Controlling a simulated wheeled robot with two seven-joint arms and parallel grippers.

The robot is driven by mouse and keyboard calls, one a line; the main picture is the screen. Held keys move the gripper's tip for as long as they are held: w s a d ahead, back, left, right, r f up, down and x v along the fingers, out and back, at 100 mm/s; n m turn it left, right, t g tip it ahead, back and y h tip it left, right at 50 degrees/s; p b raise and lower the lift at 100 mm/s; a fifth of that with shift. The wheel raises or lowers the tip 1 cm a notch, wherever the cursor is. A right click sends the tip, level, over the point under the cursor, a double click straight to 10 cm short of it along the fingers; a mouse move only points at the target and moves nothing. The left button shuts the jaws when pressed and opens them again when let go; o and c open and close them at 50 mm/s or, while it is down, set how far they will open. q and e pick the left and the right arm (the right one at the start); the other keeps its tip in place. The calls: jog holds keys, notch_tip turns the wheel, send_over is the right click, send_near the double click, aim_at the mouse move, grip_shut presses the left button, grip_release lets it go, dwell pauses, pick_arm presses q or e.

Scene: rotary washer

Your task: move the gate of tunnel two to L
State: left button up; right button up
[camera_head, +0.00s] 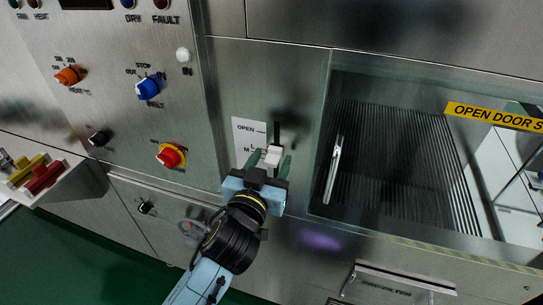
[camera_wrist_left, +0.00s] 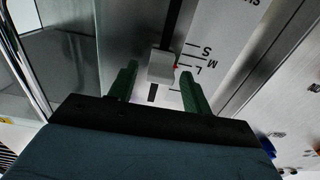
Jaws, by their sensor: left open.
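The gate slider is a pale block knob (camera_head: 273,154) in a dark vertical slot on the metal panel. I cannot tell if the mark lines up exactly. The white scale plate (camera_head: 249,138) reads OPEN at its top, with size letters lower down. My left gripper (camera_head: 271,162) is open, its green fingers on either side of the knob. In the left wrist view, a gap shows between the knob and each finger (camera_wrist_left: 159,77). My right gripper is out of view.
A glass window (camera_head: 400,160) with a handle (camera_head: 334,170) is right of the slider. A control panel with an orange knob (camera_head: 68,75), a blue knob (camera_head: 148,88) and a red-yellow button (camera_head: 170,155) is on the left. A box of coloured items (camera_head: 75,190) sticks out at far left.

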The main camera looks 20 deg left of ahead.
pick_arm(q)
jog(key=shift+w, duration=0.55)
grip_shut()
